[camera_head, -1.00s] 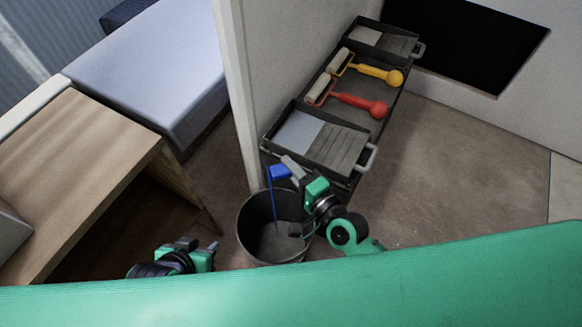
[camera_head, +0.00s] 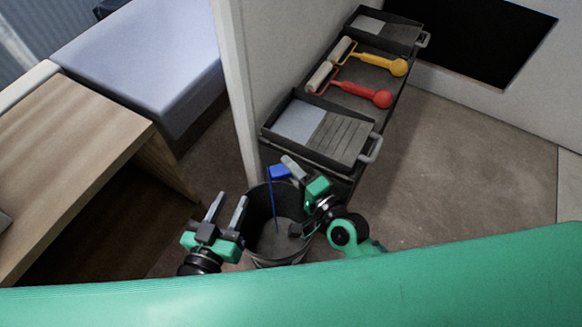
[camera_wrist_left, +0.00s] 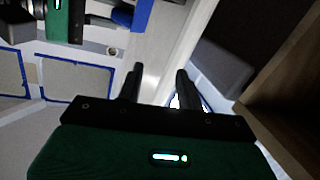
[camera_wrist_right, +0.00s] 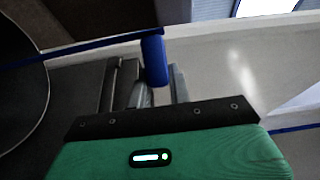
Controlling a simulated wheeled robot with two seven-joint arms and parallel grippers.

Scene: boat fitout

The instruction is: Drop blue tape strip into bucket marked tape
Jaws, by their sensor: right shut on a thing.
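The blue tape strip (camera_head: 273,200) hangs from my right gripper (camera_head: 288,168), its lower end reaching down over the dark bucket's opening. The bucket (camera_head: 257,258) stands on the floor below; no marking on it is readable. In the right wrist view, the blue tape (camera_wrist_right: 153,58) sits between the fingers of my right gripper (camera_wrist_right: 155,88), which is shut on it, and a thin blue length runs left. My left gripper (camera_head: 226,208) is open and empty, left of the bucket, fingers pointing away; its parted fingers also show in the left wrist view (camera_wrist_left: 158,85).
A dark shelf unit behind the bucket carries a paint tray (camera_head: 345,140), a red roller (camera_head: 360,92), a yellow roller (camera_head: 385,63) and another tray (camera_head: 400,36). A wall edge (camera_head: 238,100) rises behind the bucket. A wooden bench (camera_head: 75,165) is at left. Floor at right is clear.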

